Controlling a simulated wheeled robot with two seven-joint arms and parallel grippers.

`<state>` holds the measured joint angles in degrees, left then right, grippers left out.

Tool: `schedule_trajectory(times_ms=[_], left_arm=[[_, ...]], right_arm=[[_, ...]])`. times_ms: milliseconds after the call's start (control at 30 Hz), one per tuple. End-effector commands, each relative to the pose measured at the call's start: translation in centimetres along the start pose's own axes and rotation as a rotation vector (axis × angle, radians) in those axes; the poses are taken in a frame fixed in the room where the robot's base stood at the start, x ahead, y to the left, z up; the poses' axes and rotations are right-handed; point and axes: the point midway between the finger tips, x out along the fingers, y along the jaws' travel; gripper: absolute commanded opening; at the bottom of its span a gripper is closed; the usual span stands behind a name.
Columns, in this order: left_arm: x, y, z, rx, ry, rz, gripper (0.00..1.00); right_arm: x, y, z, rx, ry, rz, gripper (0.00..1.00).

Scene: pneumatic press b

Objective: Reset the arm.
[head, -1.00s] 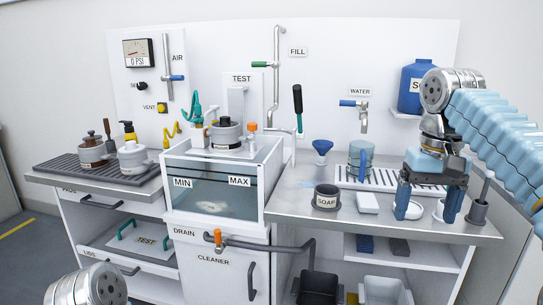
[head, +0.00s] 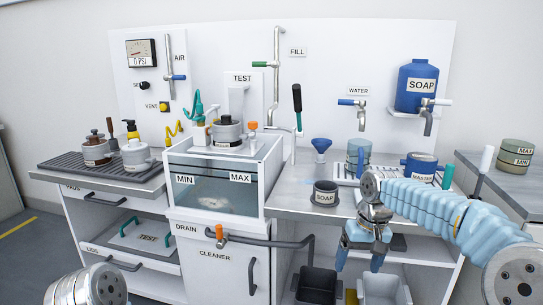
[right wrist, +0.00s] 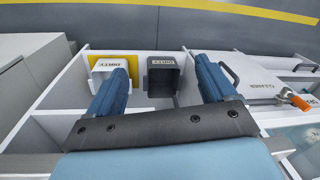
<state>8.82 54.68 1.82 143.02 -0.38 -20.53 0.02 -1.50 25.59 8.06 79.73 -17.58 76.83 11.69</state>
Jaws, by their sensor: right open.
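My right arm reaches in from the right in the head view. Its right gripper (head: 359,258) points down in front of the right counter's front edge, above the bins in the lower shelf. Its two blue fingers are apart with nothing between them. In the right wrist view the gripper (right wrist: 161,75) is also open and empty, with a dark bin (right wrist: 163,80) and a light bin (right wrist: 106,68) below the fingers. Only a rounded metal part of my left arm shows at the lower left of the head view; the left gripper is out of frame.
An orange-handled drain valve (head: 219,236) and a grey pipe (head: 275,248) stick out in front.

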Motion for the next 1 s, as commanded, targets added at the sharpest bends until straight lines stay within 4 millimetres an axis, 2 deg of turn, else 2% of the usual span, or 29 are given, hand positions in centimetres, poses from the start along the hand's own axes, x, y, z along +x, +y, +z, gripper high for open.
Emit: schedule_trajectory(times_ms=[33, 67, 100, 133, 233, 300, 367, 400, 433, 533, 600, 667, 1000], left_arm=[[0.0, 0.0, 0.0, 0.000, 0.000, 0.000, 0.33], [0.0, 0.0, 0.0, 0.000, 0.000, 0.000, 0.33], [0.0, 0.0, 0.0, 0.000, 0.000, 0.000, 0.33], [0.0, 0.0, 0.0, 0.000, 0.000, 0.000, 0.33], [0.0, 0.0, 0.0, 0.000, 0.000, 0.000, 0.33], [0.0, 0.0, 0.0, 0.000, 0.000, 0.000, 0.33], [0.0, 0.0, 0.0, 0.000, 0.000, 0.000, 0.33], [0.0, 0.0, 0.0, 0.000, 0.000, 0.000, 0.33], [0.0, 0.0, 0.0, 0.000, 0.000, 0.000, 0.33], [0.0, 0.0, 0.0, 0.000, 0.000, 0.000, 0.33], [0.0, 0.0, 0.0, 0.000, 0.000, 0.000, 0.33], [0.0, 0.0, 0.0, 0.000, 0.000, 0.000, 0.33], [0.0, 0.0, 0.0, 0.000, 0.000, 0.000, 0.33]], right_arm=[[4.0, -0.7, 0.0, -0.015, -0.017, -0.024, 0.84], [6.4, -1.1, 0.0, -0.024, -0.019, -0.042, 0.84], [9.8, -1.8, 0.3, -0.034, -0.022, -0.070, 0.84], [12.4, -2.3, 0.7, -0.038, -0.023, -0.091, 0.84], [20.8, -4.0, 3.2, -0.034, -0.023, -0.163, 0.84], [26.1, -5.0, 6.2, -0.017, -0.021, -0.210, 0.84], [30.2, -5.7, 9.3, 0.010, -0.019, -0.242, 0.84], [32.4, -6.1, 11.6, 0.029, -0.016, -0.258, 0.84], [33.9, -6.3, 13.3, 0.047, -0.014, -0.267, 0.84], [37.1, -6.7, 18.7, 0.098, -0.004, -0.279, 0.84], [38.2, -6.6, 21.7, 0.127, 0.004, -0.275, 0.84], [38.7, -6.5, 23.4, 0.144, 0.010, -0.270, 0.84], [38.7, -6.5, 23.4, 0.144, 0.010, -0.270, 0.84]])
